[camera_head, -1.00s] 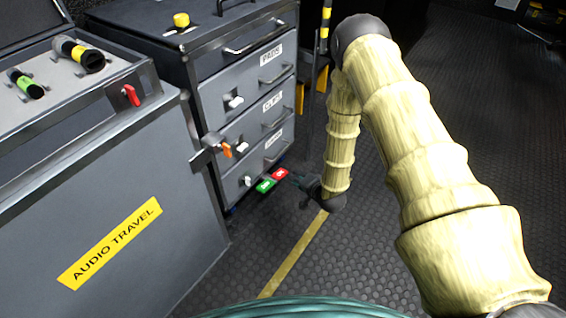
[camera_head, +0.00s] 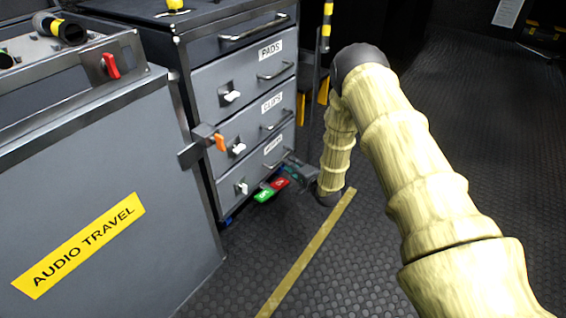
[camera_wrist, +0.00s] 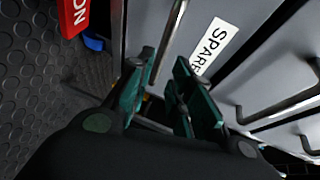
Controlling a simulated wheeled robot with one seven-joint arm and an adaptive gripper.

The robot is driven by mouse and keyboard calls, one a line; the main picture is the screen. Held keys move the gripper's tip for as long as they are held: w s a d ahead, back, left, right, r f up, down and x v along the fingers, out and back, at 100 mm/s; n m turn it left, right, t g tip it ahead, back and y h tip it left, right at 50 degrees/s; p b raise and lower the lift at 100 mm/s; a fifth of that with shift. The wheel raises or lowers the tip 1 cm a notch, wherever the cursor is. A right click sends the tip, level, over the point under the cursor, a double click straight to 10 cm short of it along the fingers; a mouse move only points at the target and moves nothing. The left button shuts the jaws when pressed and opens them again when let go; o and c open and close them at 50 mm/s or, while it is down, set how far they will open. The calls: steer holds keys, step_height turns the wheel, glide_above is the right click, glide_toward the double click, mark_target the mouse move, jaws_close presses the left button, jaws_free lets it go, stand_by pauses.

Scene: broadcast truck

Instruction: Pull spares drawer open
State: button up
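The spares drawer (camera_head: 253,172) is the lowest of the labelled drawers in the grey cabinet and looks shut in the head view. Its white label (camera_wrist: 214,46) shows "SPARE" in the wrist view, partly covered by a finger. Its bar handle (camera_wrist: 168,42) runs down between my fingertips in the wrist view. My gripper (camera_wrist: 160,88) is open, with one green finger on each side of the handle's lower end. I cannot tell whether either finger touches it. In the head view my gripper (camera_head: 296,174) is low at the drawer's right end, small and partly hidden.
The PADS drawer (camera_head: 240,80) and CLIPS drawer (camera_head: 245,125) are above, with handles and white latches. Red and green tags (camera_head: 264,195) hang low by the cabinet. The floor (camera_head: 340,260) in front is clear.

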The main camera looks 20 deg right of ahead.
mark_target(283, 157)
steer(key=b+x, duration=0.2)
steer(key=x, duration=0.4)
steer(key=shift+w+a+b, duration=0.1)
steer(key=shift+w+b, duration=0.2)
steer(key=shift+b, duration=0.05)
jaws_close()
